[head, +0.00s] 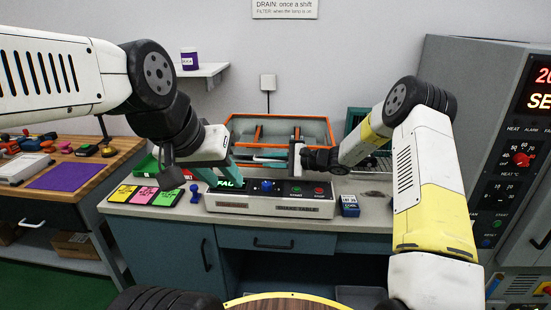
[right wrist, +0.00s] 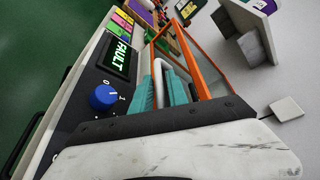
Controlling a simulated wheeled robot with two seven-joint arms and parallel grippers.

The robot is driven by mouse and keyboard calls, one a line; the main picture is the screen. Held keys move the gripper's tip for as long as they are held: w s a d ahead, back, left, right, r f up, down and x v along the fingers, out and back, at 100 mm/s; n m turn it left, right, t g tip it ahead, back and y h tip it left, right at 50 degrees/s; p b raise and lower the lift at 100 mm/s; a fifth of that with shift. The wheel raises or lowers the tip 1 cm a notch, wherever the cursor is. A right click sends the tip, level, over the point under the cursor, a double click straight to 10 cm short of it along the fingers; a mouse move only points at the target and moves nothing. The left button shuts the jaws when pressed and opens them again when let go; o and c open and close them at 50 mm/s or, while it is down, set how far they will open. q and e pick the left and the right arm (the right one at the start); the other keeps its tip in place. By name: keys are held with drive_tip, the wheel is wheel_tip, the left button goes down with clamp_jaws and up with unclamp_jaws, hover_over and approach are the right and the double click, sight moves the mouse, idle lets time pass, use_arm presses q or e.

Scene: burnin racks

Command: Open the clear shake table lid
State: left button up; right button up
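The shake table (head: 269,207) stands on the counter with a lit display, a blue knob and buttons. Its display reads FAULT in the right wrist view (right wrist: 118,57). The clear lid has an orange frame (head: 278,117), behind the panel; its frame (right wrist: 203,66) also shows in the right wrist view. My left gripper (head: 226,175) is open over the display end of the panel, beside the lid. My right gripper (head: 296,158) is at the lid's front; its teal fingers (right wrist: 172,92) are close around a pale bar, likely the handle. Whether they grip it is unclear.
Yellow, pink and green cards (head: 144,196) lie left of the shake table, with a blue dumbbell-shaped item (head: 195,193) beside them. A small blue box (head: 349,205) stands to the right. A grey control cabinet (head: 485,150) stands at the far right. A wall shelf (head: 208,70) holds a purple cup.

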drive_tip(key=shift+c, duration=0.4)
clamp_jaws()
drive_tip(key=shift+r, duration=0.1)
idle(0.8)
